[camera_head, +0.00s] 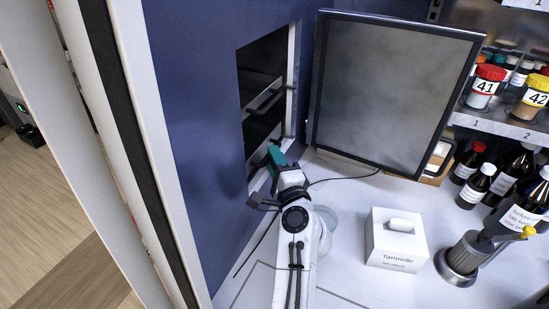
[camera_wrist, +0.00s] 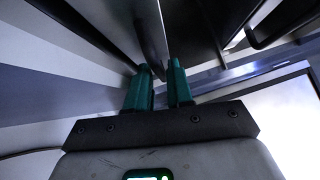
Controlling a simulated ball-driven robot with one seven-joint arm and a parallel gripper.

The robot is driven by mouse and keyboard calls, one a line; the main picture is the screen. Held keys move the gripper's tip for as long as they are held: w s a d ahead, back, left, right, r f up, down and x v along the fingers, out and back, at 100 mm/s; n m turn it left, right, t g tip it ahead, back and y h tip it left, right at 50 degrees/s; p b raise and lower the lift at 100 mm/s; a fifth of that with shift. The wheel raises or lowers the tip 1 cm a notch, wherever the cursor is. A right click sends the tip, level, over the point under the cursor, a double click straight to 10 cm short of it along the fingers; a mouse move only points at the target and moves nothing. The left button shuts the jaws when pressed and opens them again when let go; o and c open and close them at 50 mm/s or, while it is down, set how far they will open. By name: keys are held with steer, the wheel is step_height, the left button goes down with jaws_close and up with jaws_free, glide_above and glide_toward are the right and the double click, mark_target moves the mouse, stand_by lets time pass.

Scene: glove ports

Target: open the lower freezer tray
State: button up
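The freezer (camera_head: 262,88) shows as a dark opening in the blue wall in the head view, with trays one above another. An upper tray handle (camera_head: 266,100) crosses its middle. My gripper (camera_head: 276,156), with teal fingers, is at the lower part of the opening, at the lower tray. In the wrist view a dark handle bar (camera_wrist: 150,38) runs down between the two fingertips of my gripper (camera_wrist: 160,68). The narrow gap between the fingers looks filled by the bar. The lower tray's handle is mostly hidden behind my gripper in the head view.
A dark framed panel (camera_head: 395,90) stands right of the opening. A white box (camera_head: 396,240) and a grey metal device (camera_head: 464,256) stand on the white bench (camera_head: 345,225). Bottles (camera_head: 478,183) and jars (camera_head: 484,84) fill the right side. A white bowl (camera_head: 328,219) is beside my arm.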

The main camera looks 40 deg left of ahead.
steer(key=shift+w+a, duration=0.1)
steer(key=shift+a, duration=0.05)
jaws_close()
stand_by(0.4)
